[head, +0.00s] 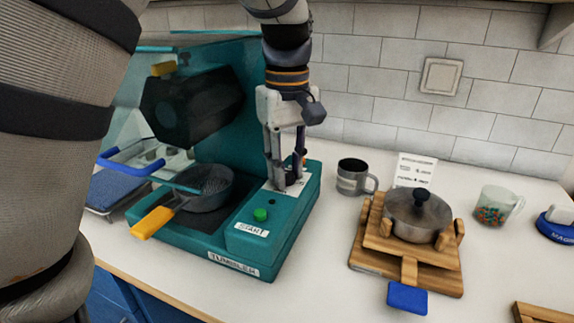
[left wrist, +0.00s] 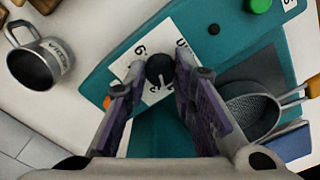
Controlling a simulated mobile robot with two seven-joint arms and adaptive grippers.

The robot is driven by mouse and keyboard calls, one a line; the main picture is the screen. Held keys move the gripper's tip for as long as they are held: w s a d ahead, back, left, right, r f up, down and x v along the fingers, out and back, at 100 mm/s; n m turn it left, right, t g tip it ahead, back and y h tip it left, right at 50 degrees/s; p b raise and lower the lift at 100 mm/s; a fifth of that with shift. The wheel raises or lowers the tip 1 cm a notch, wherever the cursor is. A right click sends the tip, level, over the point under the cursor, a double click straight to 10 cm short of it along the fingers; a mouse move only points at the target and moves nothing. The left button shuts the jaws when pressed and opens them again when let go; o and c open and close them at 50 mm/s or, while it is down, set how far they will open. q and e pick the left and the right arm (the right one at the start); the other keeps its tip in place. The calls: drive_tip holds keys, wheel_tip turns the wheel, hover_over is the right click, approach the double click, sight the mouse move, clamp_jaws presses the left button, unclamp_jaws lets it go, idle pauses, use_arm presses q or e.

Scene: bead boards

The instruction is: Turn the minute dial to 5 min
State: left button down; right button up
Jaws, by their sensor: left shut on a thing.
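The minute dial is a small black knob (left wrist: 160,68) on a white scale plate (left wrist: 136,60) with printed figures, on top of the teal tumbler machine (head: 272,240). My left gripper (head: 289,181) points down over the plate, and its fingers are shut on the knob from both sides. The left wrist view shows the knob between the fingertips. A short light mark shows on the knob, but which figure it points at cannot be told. In the head view the fingers mostly hide the dial. My right gripper is not in view.
The green START button (head: 260,214) sits in front of the plate. A sieve pan with a yellow handle (head: 153,222) is left of it. A grey mug (head: 351,178), a lidded pot (head: 418,212) on a wooden stand and a bead cup (head: 495,208) stand to the right.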

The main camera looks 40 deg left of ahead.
sight(287, 173)
use_arm(q)
drive_tip(key=m, duration=1.2)
drive_tip(key=shift+m, duration=0.3)
idle(0.5)
drive_tip(key=c, duration=1.3)
unclamp_jaws()
drive_tip(key=shift+c, duration=0.2)
wheel_tip(287, 173, up, 12)
